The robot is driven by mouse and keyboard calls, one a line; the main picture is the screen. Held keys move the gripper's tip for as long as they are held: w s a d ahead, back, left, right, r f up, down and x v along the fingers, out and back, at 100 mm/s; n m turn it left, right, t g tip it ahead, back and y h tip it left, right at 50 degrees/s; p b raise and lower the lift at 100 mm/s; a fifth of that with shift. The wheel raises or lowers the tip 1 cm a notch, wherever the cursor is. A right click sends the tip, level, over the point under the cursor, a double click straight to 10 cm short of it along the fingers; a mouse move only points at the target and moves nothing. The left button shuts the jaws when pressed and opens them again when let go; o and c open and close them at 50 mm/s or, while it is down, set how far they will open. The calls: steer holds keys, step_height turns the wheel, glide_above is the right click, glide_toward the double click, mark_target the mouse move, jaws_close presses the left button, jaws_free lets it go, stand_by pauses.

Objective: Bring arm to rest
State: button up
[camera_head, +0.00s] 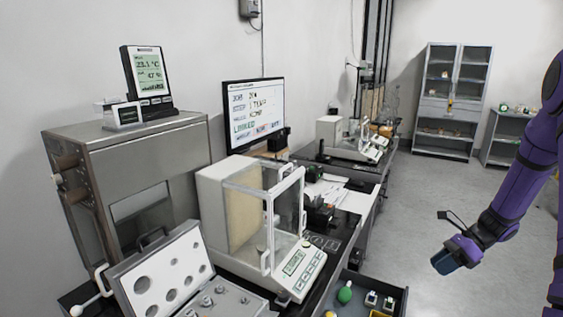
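My purple arm (529,165) comes in from the right edge and reaches down and to the left. My gripper (444,262) is a dark block at the arm's end, over the open grey floor. A thin dark bracket sticks out above it. The fingers are too small and dark to make out, so I cannot tell if they are open, shut or holding something. The gripper is apart from the tables and to the right of them.
An analytical balance (225,215) with glass doors stands on the near table. An open weight case (160,268) lies in front. An open drawer holds a green bulb (345,293). A monitor (240,93), a second balance (334,133) and a cabinet (436,104) stand farther back.

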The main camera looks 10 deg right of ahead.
steer(key=s+a+r+n+h, duration=0.3)
steer(key=a+r+n, duration=0.3)
steer(key=r, duration=0.4)
steer(key=s+a+r+n+h, duration=0.3)
steer(key=a+r+n, duration=0.3)
steer(key=r, duration=0.4)
steer(key=s+a+r+n+t+h, duration=0.2)
steer(key=s+r+n, duration=0.3)
steer(key=s, duration=0.3)
steer(key=s+a+r+n+t+h, duration=0.2)
steer(key=s+a+r+n+t, duration=0.1)
steer(key=s+a+r+n, duration=0.2)
steer(key=s+r+n, duration=0.1)
steer(key=s+n, duration=0.1)
steer(key=s, duration=0.1)
steer(key=shift+s+n, duration=0.15)
steer(key=shift+n, duration=0.25)
